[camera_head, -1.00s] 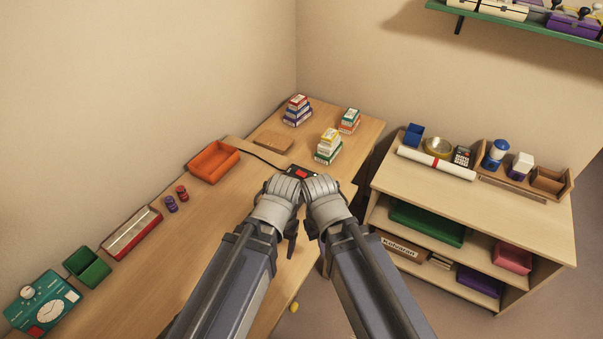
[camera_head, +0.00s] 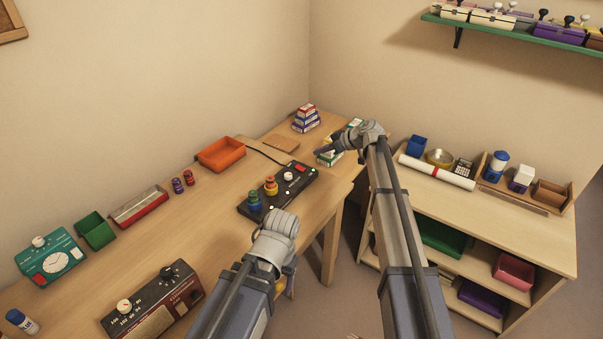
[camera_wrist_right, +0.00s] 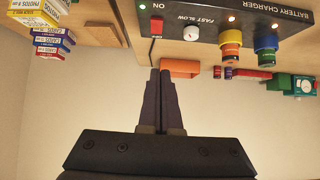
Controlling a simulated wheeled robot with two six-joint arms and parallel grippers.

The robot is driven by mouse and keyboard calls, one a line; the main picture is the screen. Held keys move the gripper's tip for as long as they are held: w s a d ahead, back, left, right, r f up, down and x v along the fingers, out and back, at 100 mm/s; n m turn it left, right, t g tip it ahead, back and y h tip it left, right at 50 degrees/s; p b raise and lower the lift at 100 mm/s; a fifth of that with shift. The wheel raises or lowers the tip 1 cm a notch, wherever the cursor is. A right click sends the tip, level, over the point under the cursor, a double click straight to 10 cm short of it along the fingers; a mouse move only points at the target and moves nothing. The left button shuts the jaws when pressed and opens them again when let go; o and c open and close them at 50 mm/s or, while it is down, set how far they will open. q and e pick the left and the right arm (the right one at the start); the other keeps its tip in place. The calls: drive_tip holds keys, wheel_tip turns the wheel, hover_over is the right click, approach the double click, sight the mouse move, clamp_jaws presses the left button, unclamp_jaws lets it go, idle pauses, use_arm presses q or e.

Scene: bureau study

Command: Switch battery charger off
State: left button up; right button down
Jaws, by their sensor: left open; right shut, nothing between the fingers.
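The black battery charger (camera_head: 278,190) lies on the desk with several coloured round parts, a white knob (camera_head: 288,177) and a red switch (camera_head: 300,168) at its far right end. In the right wrist view the charger (camera_wrist_right: 285,22) appears upside down; its red switch (camera_wrist_right: 157,24) sits by "ON" and a green light, and orange lights glow. My right gripper (camera_head: 325,151) is shut and empty, beyond the charger's switch end and apart from it; its fingers (camera_wrist_right: 160,100) show together in the wrist view. My left gripper (camera_head: 262,236) is open, near the desk's front edge; its fingertips are mostly hidden.
Card boxes (camera_head: 306,119) stand near my right gripper. An orange tray (camera_head: 221,154) is behind the charger. A dark radio-like box (camera_head: 153,305) and teal timer (camera_head: 50,256) stand at left. A shelf unit (camera_head: 480,212) is to the right.

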drive_tip(key=shift+w+d, duration=0.15)
drive_tip(key=shift+w, duration=0.1)
drive_tip(key=b, duration=0.7)
hover_over(302, 170)
wheel_tip(302, 170, down, 7)
drive_tip(key=shift+w+d+r, duration=0.1)
wheel_tip(302, 170, down, 2)
drive_tip(key=shift+f+b, duration=0.15)
drive_tip(key=shift+b, duration=0.9)
drive_tip(key=shift+f+b, duration=0.5)
drive_tip(key=shift+b, duration=0.05)
